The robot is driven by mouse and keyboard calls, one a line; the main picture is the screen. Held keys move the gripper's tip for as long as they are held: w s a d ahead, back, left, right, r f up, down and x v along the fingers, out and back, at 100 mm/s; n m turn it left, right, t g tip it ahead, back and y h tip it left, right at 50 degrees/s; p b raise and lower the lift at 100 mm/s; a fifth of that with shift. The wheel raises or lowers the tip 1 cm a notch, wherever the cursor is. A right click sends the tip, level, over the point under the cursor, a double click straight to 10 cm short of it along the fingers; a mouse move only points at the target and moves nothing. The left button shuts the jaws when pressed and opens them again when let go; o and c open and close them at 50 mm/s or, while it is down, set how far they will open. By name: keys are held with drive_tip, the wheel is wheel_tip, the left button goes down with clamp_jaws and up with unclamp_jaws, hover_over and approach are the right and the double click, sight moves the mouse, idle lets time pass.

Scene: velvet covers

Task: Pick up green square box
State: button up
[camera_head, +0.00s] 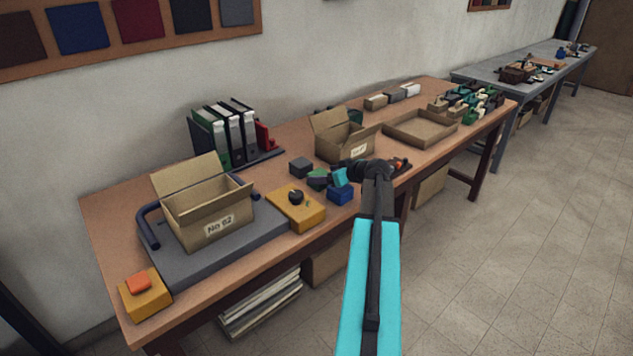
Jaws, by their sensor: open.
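A small green square box (316,182) lies on the wooden workbench (260,172), near its middle. It is partly hidden behind the end of my arm. My gripper (327,179) reaches in from the right, beside or over the green box; its fingers are small and dark here. It appears empty, and I cannot tell whether it touches the box.
A dark grey box (300,167) and a blue box (341,194) are close by. A yellow box with a black knob (296,209) is at the left front. Open cartons (207,213) (342,142) and a shallow tray (420,129) take up bench space.

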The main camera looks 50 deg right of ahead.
sight(320, 174)
drive_tip(key=shift+p+x, duration=0.5)
drive_tip(key=shift+x, duration=1.55)
drive_tip(key=shift+d, duration=0.15)
drive_tip(key=shift+c, duration=0.4)
drive_tip(key=c, duration=1.1)
